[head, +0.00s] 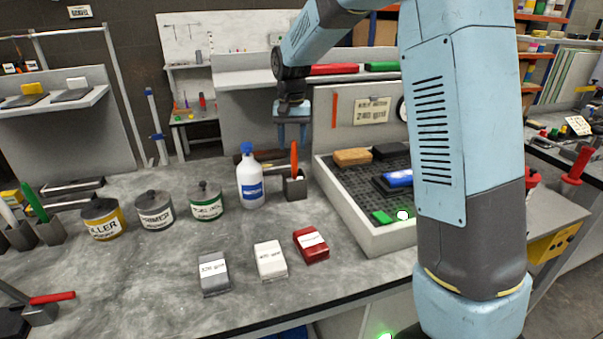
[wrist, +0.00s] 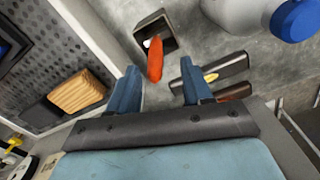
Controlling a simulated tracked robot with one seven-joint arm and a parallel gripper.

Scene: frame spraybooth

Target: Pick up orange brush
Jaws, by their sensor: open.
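The orange brush (head: 294,160) stands upright, handle up, in a small dark square holder (head: 295,188) on the grey bench. In the wrist view, the orange handle (wrist: 155,62) rises from the holder (wrist: 167,40) toward my camera. My gripper (head: 292,138) is above and around the handle top in the head view, pointing down. In the wrist view, my open gripper (wrist: 159,72) has a blue finger on each side of the handle, with the handle nearer the left finger. I cannot tell whether the fingertips reach below the handle's top. The brush's lower end is hidden in the holder.
A white spray bottle (head: 251,185) with a blue top stands close left of the holder. A walled grid tray (head: 352,213) with blocks is close right. Dark flat tools (wrist: 222,70) lie beside the right finger. Cans and sanding blocks stand farther left and in front.

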